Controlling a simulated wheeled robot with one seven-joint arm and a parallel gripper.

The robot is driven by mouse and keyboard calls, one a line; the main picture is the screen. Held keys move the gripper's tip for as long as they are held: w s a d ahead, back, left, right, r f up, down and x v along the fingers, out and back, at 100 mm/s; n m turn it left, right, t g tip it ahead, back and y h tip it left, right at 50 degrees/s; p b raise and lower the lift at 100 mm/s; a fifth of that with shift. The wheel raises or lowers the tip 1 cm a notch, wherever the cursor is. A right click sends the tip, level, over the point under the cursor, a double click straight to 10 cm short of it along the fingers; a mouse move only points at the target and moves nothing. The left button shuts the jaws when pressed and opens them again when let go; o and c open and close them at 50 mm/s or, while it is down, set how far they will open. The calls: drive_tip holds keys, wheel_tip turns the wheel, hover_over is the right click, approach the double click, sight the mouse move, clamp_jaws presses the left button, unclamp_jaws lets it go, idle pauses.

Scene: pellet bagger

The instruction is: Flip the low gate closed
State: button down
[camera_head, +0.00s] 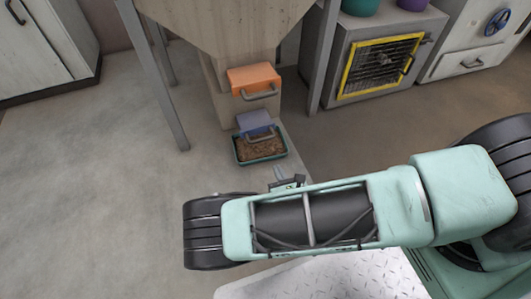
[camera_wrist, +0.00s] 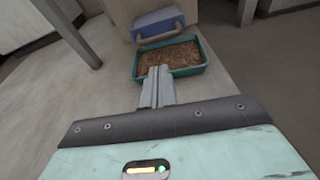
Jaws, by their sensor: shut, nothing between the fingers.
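The low gate is a blue flap (camera_head: 256,124) with a grey bar handle, low on the chute under the hopper. It also shows at the top of the wrist view (camera_wrist: 165,22), tilted outward above a teal tray (camera_wrist: 138,68) of brown pellets. The tray (camera_head: 238,159) stands on the floor under the gate. An orange upper gate (camera_head: 253,77) with its own handle sits above the blue one. My gripper (camera_wrist: 159,72) is shut and empty, its fingertips in front of the tray's near rim in the wrist view and apart from the gate. In the head view my arm partly hides it.
The hopper (camera_head: 235,28) stands on grey metal legs (camera_head: 158,85), one left and one right of the chute. A grey machine with a yellow-framed grille (camera_head: 383,65) stands to the right. White cabinets stand at the back left and right. The floor to the left is clear.

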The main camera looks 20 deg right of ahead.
drive_tip(key=shift+d+f+n, duration=0.15)
drive_tip(key=shift+f+n, duration=0.05)
drive_tip(key=shift+n, duration=0.2)
drive_tip(key=shift+w, duration=0.15)
drive_tip(key=b, duration=0.6)
approach(259, 129)
wheel_tip(259, 129, down, 2)
drive_tip(key=shift+b+x, duration=0.45)
drive_tip(key=shift+x, duration=0.3)
drive_tip(key=b+x, duration=0.1)
drive_tip(key=x, duration=0.1)
drive_tip(key=r+b+x, duration=0.1)
drive_tip(key=x, duration=0.2)
drive_tip(key=b+x, duration=0.1)
drive_tip(key=x, duration=0.1)
drive_tip(key=shift+w+r, duration=0.1)
drive_tip(key=shift+w, duration=0.45)
drive_tip(key=shift+w+r, duration=0.25)
drive_tip(key=shift+w, duration=0.1)
